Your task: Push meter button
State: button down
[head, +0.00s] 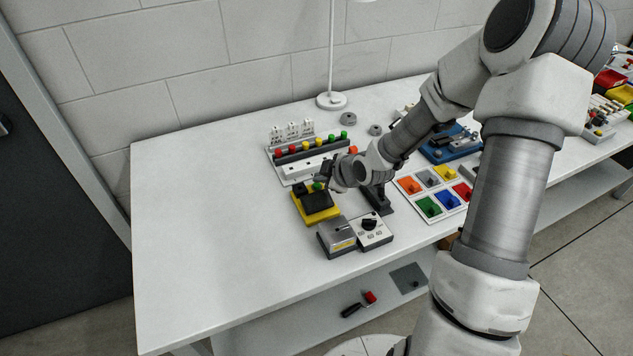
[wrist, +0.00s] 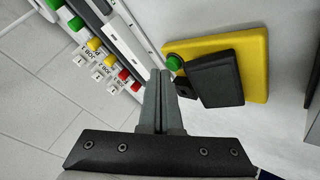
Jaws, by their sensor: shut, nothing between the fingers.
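A yellow unit (head: 321,217) with a black block (head: 315,201) on it and a green button (head: 318,186) sits on the white table. In the wrist view the yellow base (wrist: 252,55) is at upper right, with the black block (wrist: 215,80) and the green button (wrist: 174,63) at its left corner. My gripper (wrist: 160,73) is shut and empty. Its tips appear just beside the green button in the wrist view; I cannot tell whether they touch. In the head view my gripper (head: 325,172) is over the far side of the unit, and its fingers are partly hidden.
A panel (head: 274,156) with a row of coloured knobs stands just behind. A grey box (head: 336,238) and a dial box (head: 371,232) stand in front of the unit. A board of coloured switches (head: 428,206) lies to the right. The table's left side (head: 190,220) is clear.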

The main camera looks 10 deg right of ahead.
jog(key=shift+r, duration=0.35)
notch_tip(320, 180, up, 6)
jog(key=p, duration=0.5)
dwell(0.4)
